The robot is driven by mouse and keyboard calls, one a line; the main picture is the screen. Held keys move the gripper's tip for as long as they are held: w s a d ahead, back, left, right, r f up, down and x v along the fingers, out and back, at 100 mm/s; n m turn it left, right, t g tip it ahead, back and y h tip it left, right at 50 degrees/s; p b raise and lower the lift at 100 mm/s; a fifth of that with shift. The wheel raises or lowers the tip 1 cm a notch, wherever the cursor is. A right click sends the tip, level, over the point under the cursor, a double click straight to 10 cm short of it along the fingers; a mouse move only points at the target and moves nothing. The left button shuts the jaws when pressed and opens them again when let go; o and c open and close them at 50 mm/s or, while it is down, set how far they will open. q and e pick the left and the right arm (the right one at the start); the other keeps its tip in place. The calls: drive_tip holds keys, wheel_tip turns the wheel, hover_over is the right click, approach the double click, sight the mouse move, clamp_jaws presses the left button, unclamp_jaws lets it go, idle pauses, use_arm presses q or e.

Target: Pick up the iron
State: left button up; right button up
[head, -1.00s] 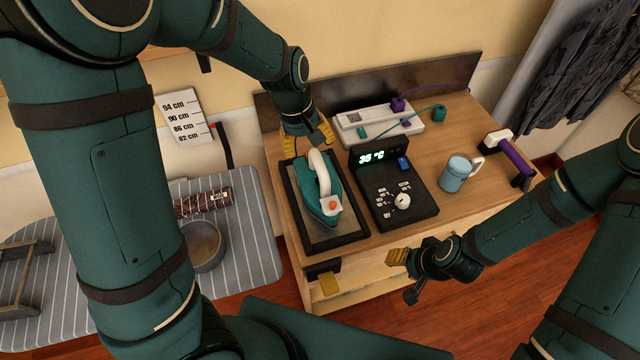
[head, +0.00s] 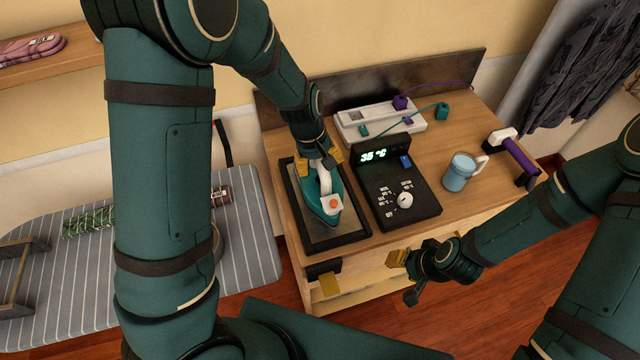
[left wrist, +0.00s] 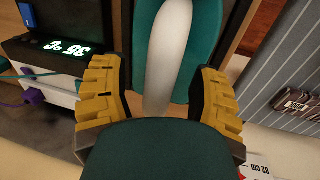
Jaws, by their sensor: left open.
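The teal iron (head: 313,205) with a white handle (head: 323,178) and an orange button rests on a dark framed pad (head: 336,240) on the wooden table. My left gripper (head: 320,163) is open over the rear of the iron, with yellow fingers on either side of the white handle. In the left wrist view the handle (left wrist: 168,60) runs between the two open fingers (left wrist: 160,100), and gaps show on both sides. My right gripper (head: 405,272) is empty in front of the table; its jaw opening is hard to judge.
A black control box (head: 400,197) reading 35 °C stands just right of the pad. Behind it is a white power strip (head: 380,121) with plugs. A blue mug (head: 459,172) and a purple-handled tool (head: 516,155) stand at the right. A striped ironing board (head: 255,245) is at the left.

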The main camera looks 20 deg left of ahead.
use_arm(q)
drive_tip(key=shift+c, duration=0.4)
clamp_jaws()
drive_tip(key=shift+r, duration=0.1)
wheel_tip(320, 180, up, 10)
drive_tip(key=shift+w+f+p, duration=0.1)
drive_tip(key=shift+f+p, duration=0.1)
drive_tip(key=shift+p, duration=0.65)
drive_tip(key=shift+r, duration=0.2)
